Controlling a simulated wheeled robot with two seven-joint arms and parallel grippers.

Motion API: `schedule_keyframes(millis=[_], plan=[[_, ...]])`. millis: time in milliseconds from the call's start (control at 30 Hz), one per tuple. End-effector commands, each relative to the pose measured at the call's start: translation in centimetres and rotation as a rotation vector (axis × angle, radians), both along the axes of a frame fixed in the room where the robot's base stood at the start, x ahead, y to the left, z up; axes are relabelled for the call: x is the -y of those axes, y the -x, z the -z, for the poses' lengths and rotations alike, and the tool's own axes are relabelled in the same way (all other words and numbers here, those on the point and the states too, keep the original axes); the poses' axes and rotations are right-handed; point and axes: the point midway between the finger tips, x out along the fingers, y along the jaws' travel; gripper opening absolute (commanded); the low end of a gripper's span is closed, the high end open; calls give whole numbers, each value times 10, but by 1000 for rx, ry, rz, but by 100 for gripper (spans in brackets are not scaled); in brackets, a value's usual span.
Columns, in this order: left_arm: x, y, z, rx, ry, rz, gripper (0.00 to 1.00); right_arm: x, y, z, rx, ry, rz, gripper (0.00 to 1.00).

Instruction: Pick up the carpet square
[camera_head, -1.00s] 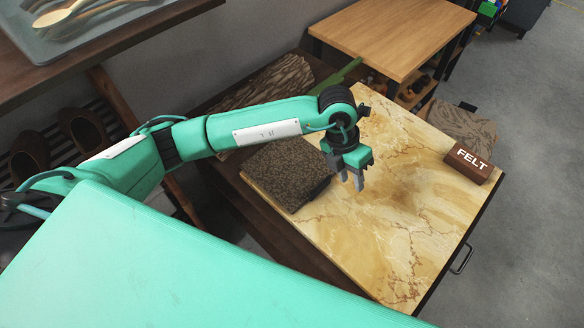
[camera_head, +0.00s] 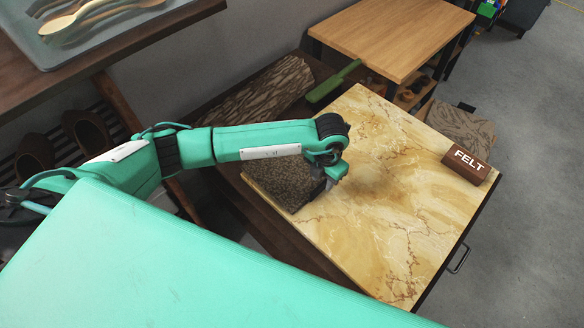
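The carpet square (camera_head: 283,184) is a dark brown, speckled, thick piece. It lies at the left edge of the marbled tabletop (camera_head: 400,230), and my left forearm covers its upper part. My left gripper (camera_head: 334,179) is low at the carpet square's right edge, tilted and partly hidden by its own wrist. Its fingers are too foreshortened to show whether they are open or shut, or whether they touch the carpet. My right gripper is out of view.
A brown block marked FELT (camera_head: 467,165) sits at the tabletop's right edge. A wooden table (camera_head: 395,35) stands at the back. The tabletop's middle and front are clear.

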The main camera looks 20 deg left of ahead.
Motion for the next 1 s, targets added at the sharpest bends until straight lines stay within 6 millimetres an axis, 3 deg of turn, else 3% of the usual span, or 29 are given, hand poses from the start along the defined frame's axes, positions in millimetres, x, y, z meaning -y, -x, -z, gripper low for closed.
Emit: schedule_keyframes(millis=[100, 267, 533, 567, 733, 1000], plan=[[-4, 1, 16, -5, -2, -1, 35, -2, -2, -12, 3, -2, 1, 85], [-4, 0, 37, -3, 0, 0, 35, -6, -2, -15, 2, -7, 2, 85], [-4, 0, 42, 0, 1, 1, 35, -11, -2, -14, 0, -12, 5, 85], [-4, 0, 42, 0, 1, 1, 33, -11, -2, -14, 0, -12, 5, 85], [-4, 0, 42, 0, 1, 1, 0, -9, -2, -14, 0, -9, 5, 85], [-4, -1, 41, 1, 1, 0, 0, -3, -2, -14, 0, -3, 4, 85]])
